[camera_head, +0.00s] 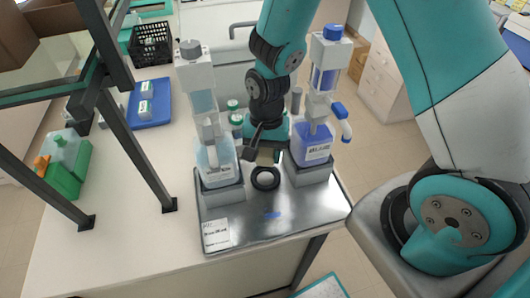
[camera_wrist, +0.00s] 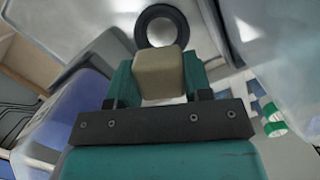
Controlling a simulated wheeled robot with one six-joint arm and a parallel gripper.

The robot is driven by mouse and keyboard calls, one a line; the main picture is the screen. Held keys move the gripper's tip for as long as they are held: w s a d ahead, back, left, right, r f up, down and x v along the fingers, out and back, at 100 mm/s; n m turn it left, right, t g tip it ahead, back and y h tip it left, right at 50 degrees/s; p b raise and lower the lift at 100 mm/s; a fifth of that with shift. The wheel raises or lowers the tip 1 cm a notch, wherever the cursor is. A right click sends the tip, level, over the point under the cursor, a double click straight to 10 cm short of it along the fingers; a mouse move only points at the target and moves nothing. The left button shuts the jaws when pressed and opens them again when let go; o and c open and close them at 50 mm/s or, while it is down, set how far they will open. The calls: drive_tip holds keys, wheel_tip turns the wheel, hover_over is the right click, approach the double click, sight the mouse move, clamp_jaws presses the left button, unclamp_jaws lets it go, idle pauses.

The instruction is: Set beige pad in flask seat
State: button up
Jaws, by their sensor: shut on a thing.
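My gripper (camera_head: 264,152) is shut on the beige pad (camera_wrist: 159,75), a small block with rounded edges held between the two teal fingers in the wrist view. In the head view the pad (camera_head: 267,156) shows only in part under the dark jaws. The black ring (camera_head: 266,187), which looks like the flask seat, lies on the metal tray (camera_head: 280,228) just in front of the gripper. In the wrist view the ring (camera_wrist: 142,28) is beyond the pad, whose top edge overlaps its lower rim. The pad appears above the tray; its exact height is hard to tell.
A clear bottle (camera_head: 216,160) in a grey holder stands left of the gripper, and a blue bottle (camera_head: 313,147) in another stands close on the right. Green-capped jars (camera_head: 234,112) are behind. A dark shelf frame (camera_head: 130,150) rises at left. The tray's front is mostly clear.

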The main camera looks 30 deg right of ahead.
sight(265, 180)
drive_tip(key=shift+f+b, duration=2.6)
drive_tip(key=shift+f, duration=0.5)
drive_tip(key=shift+f+b, duration=0.3)
drive_tip(key=shift+f, duration=0.15)
drive_tip(key=o, duration=1)
drive_tip(key=shift+c, duration=0.2)
drive_tip(key=shift+r, duration=0.1)
wheel_tip(265, 180, up, 17)
drive_tip(key=w+d+p, duration=0.1)
drive_tip(key=w+p, duration=0.1)
drive_tip(key=p, duration=1.3)
drive_tip(key=shift+d, duration=0.25)
